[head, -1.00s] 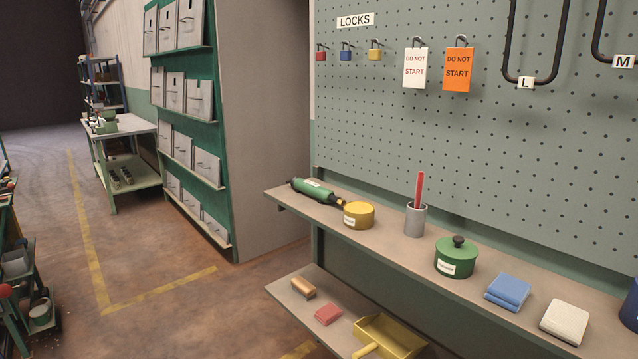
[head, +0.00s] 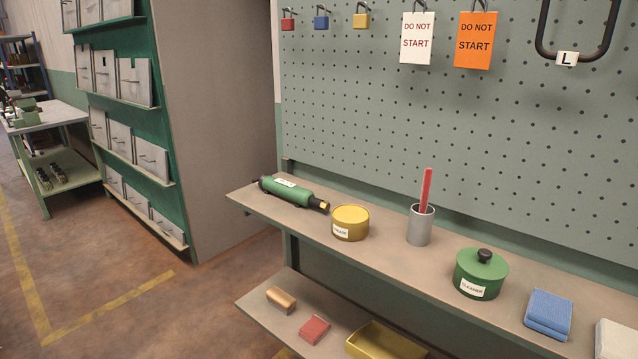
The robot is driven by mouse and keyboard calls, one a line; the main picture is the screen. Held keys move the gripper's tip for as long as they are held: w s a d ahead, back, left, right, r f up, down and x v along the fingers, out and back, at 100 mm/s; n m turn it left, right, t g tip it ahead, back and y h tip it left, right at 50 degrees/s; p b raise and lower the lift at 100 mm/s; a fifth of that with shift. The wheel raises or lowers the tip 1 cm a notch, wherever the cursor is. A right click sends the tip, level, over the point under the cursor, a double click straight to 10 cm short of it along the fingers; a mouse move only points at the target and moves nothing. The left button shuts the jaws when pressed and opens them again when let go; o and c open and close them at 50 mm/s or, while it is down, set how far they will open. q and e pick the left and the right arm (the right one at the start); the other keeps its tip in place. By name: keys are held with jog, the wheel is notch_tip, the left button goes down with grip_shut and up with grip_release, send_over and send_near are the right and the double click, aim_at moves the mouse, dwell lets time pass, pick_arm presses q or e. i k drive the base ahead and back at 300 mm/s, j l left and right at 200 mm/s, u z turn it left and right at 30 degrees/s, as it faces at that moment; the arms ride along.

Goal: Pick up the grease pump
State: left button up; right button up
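The grease pump (head: 290,191) is a green cylinder with black ends, a white label and a small yellow tip at its right end. It lies on its side at the left end of the upper shelf (head: 385,262) below the pegboard. A yellow round tin (head: 350,223) with a white label stands just right of its tip. Neither of my grippers shows in the head view.
Right of the tin are a grey cup (head: 420,226) with a red stick, a green lidded pot (head: 481,273) and a blue folded cloth (head: 548,313). The lower shelf holds a brush (head: 281,299), a red cloth (head: 314,329) and a yellow dustpan (head: 385,343). Open floor (head: 110,285) lies left.

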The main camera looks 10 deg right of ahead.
aim_at(282, 189)
jog(key=i+j+z, duration=0.45)
jog(key=z, duration=0.3)
jog(key=i+j+z, duration=0.2)
jog(key=j, duration=0.15)
jog(key=j+z, duration=0.2)
jog(key=j, duration=0.2)
jog(key=i, duration=0.05)
